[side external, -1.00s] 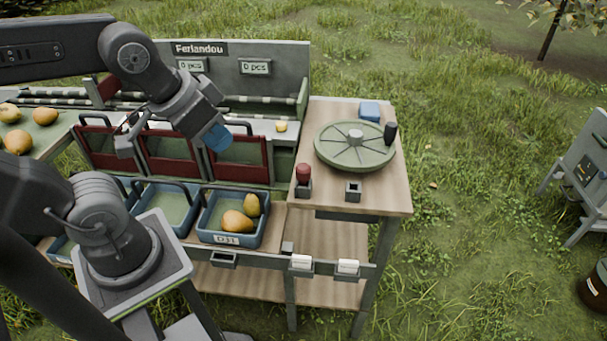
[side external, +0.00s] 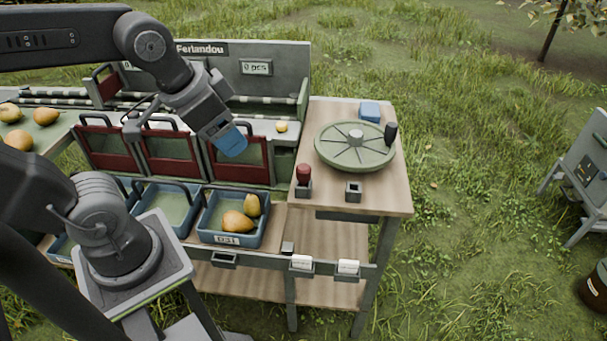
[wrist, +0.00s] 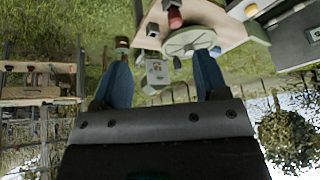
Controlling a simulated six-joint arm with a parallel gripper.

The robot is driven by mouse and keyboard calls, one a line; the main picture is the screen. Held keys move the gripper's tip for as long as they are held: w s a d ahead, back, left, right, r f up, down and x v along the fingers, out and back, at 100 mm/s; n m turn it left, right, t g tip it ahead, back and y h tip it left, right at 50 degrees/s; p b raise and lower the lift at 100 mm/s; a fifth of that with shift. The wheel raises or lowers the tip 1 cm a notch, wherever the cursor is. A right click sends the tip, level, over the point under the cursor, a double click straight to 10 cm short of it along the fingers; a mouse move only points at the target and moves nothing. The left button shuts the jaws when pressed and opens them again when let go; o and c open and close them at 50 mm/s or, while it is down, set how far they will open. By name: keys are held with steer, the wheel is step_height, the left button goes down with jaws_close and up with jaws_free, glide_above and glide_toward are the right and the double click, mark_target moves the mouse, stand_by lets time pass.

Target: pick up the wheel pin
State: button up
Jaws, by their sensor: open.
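A red-topped pin (side external: 303,174) stands upright in a small dark socket at the front left of the wooden table; I take it for the wheel pin. It also shows as a red end (wrist: 175,18) at the top of the wrist view. A round green spoked wheel (side external: 340,156) lies behind it, with a dark upright handle (side external: 391,131) at its right edge. My gripper (side external: 233,143) has blue fingers. It hangs above the red-framed bins, left of the pin and apart from it. In the wrist view my gripper (wrist: 163,75) is open, with nothing between its fingers.
An empty square socket (side external: 353,192) stands right of the pin. A blue block (side external: 370,111) lies at the table's back. A blue crate (side external: 229,237) with pears stands front left. The sign panel (side external: 260,75) rises behind my gripper.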

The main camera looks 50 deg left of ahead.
steer(key=w+a+m+g, duration=0.1)
steer(key=w+m+g, duration=0.2)
steer(key=w+m, duration=0.65)
steer(key=m+g, duration=0.2)
steer(key=m, duration=0.5)
glide_above(304, 167)
step_height(304, 167, down, 5)
steer(key=f, duration=0.8)
steer(key=shift+w+a+f, duration=0.25)
steer(key=shift+s+d+f, duration=0.1)
steer(key=shift+s+f, duration=0.05)
steer(key=shift+f, duration=1.2)
steer(key=shift+s+d+f, duration=0.1)
steer(key=shift+f, duration=1.25)
steer(key=c, duration=1)
steer(key=shift+c, duration=0.2)
steer(key=shift+r, duration=0.1)
